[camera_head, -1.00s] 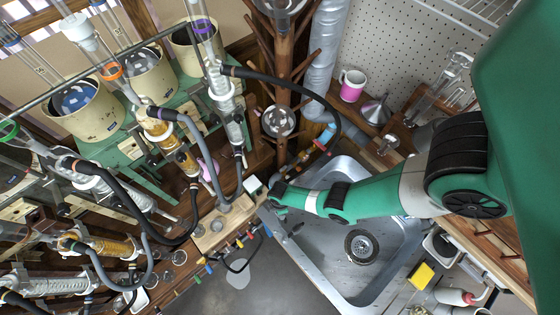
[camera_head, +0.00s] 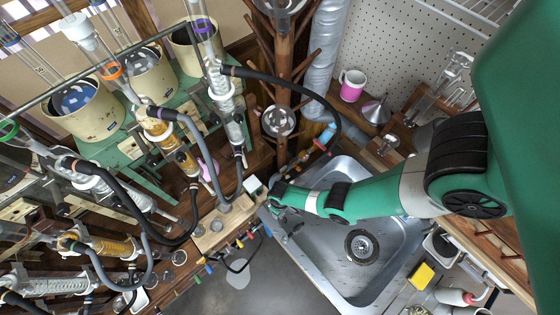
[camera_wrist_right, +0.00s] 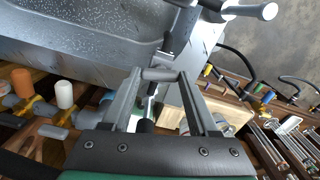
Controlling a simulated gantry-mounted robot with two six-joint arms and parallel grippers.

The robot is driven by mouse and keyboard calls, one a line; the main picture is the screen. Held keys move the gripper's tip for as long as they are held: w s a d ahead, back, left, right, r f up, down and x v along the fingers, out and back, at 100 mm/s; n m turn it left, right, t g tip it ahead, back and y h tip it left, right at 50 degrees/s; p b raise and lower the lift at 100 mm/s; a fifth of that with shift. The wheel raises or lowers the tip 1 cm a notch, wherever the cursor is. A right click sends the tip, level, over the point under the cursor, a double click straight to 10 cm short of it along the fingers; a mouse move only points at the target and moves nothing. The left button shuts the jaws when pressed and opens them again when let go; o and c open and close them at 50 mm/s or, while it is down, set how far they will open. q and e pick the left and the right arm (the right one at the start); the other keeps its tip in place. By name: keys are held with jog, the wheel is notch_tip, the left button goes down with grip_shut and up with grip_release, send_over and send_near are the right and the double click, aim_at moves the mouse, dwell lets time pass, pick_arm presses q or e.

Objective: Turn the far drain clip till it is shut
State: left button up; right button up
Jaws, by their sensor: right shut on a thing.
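My right gripper (camera_head: 273,196) reaches in from the right over the sink's left corner, at the bench edge. In the wrist view its fingers (camera_wrist_right: 158,76) converge on a small grey piece, which looks like the handle of the far drain clip (camera_wrist_right: 160,74). The fingers hide most of it, so I cannot tell how far it is turned. Several clips with coloured handles (camera_head: 240,243) line the bench front to the left of the gripper. They also show at the right of the wrist view (camera_wrist_right: 266,97). My left gripper is not in view.
The steel sink (camera_head: 330,255) lies below my right arm. Glass condensers (camera_head: 222,88) with dark hoses crowd the left. A wooden post (camera_head: 282,75) stands behind the gripper. A pink and white mug (camera_head: 351,86) stands at the back.

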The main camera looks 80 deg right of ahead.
jog(key=shift+m, duration=1.5)
jog(key=o, duration=1.1)
notch_tip(320, 180, up, 12)
jog(key=p, duration=1.1)
jog(key=shift+f+p, duration=0.2)
jog(key=shift+p, duration=0.15)
